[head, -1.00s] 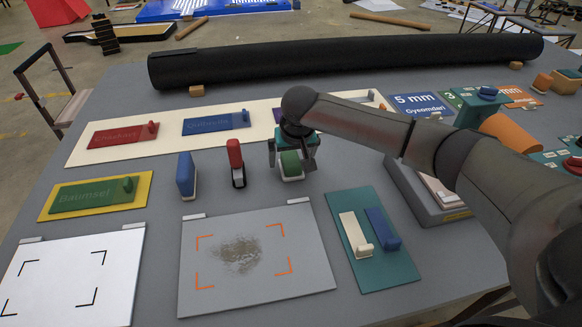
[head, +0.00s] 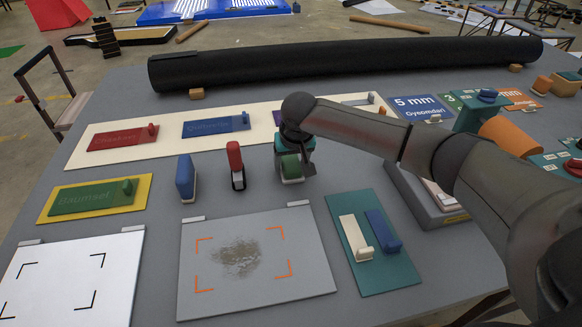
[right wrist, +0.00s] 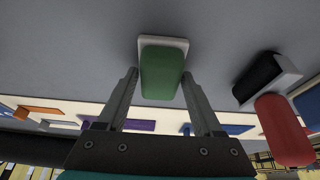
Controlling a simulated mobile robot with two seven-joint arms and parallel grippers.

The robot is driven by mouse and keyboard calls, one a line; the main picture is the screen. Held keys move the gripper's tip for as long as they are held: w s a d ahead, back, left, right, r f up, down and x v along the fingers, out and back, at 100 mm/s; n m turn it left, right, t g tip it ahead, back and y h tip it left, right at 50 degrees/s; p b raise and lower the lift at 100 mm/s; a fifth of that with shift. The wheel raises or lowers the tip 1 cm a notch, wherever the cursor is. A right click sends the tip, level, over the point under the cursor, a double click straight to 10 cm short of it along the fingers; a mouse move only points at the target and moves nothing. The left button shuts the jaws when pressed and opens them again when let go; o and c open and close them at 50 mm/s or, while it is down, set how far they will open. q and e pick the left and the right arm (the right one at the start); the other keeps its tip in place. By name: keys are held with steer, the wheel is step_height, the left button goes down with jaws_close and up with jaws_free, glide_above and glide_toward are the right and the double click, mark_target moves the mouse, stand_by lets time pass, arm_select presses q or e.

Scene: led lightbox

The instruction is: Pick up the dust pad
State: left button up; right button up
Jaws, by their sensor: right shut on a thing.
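The dust pad, a block with a green grip on a pale base (head: 290,168), stands on the grey table behind the dusty board. It also shows in the right wrist view (right wrist: 162,72), between the two fingers. My right gripper (head: 293,160) comes down over it from behind and is shut on its green grip, one finger on each side. The pad appears to be at table level; I cannot tell whether it touches the table. The dusty board (head: 205,295) has orange corner marks and a brown smudge. My left gripper is not in view.
A red-handled tool (head: 235,160) and a blue-handled block (head: 186,175) stand to the left of the pad. A teal board (head: 385,278) with a cream and a blue piece lies at front right. A long black roll (head: 340,62) lies across the back.

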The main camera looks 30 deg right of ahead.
mark_target(291, 161)
steer(key=shift+c, duration=1.2)
step_height(291, 161, up, 20)
steer(key=p, duration=0.3)
